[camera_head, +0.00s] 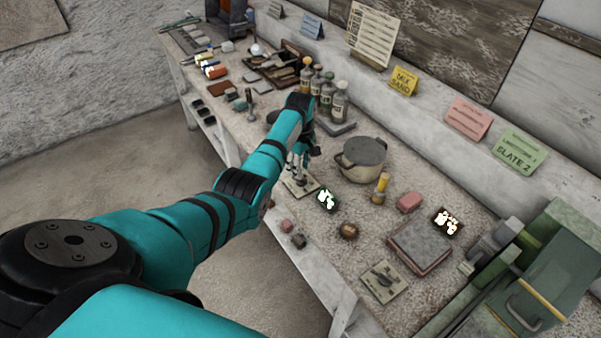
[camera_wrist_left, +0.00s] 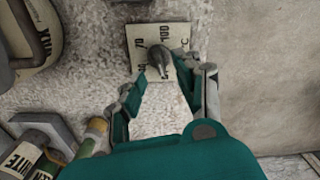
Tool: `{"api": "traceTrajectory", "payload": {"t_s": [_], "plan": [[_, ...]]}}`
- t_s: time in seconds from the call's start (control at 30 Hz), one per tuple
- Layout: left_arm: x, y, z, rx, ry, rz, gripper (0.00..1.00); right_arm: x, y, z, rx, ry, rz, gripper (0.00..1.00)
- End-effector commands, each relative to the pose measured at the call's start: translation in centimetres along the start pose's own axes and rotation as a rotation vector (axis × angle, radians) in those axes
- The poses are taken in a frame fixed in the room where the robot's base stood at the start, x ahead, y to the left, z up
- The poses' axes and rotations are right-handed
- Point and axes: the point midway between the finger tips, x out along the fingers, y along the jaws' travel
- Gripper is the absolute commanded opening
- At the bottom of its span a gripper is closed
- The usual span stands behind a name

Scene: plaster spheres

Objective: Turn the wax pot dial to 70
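The wax pot (camera_head: 361,160) is a lidded beige pot on the bench. Left of it in the head view lies a pale dial plate (camera_head: 300,184). In the wrist view this dial plate (camera_wrist_left: 140,32) shows printed numbers, 70 and 100 among them, and a dark grey pointer knob (camera_wrist_left: 159,58). The knob's exact reading is unclear. My left gripper (camera_head: 299,160) is above the plate. In the wrist view the left gripper (camera_wrist_left: 168,88) has its fingers apart, with the knob ahead of and between them; contact is not visible. My right gripper is out of view.
A second dial plate (camera_head: 383,283) lies beside a grey slab (camera_head: 420,247) at the front right.

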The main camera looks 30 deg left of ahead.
Motion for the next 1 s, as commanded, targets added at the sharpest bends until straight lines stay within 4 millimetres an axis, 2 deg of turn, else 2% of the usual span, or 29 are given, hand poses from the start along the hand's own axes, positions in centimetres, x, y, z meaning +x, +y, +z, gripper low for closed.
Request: {"api": "traceTrajectory", "payload": {"t_s": [0.1,0.2,0.6,0.87,1.0], "plan": [[2.0,0.0,0.0,0.001,-0.001,-0.001,0.34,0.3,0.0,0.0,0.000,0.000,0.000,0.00],[3.0,0.0,0.0,0.001,-0.001,-0.001,0.34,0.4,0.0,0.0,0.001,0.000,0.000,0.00],[3.6,0.0,0.0,0.001,0.000,0.001,0.34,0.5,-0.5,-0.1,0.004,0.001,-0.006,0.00],[3.6,0.0,0.0,0.001,0.000,0.001,0.01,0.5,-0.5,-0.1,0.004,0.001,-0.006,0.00],[3.6,0.0,0.0,0.001,0.000,0.001,0.00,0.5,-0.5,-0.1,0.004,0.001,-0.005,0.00]]}}
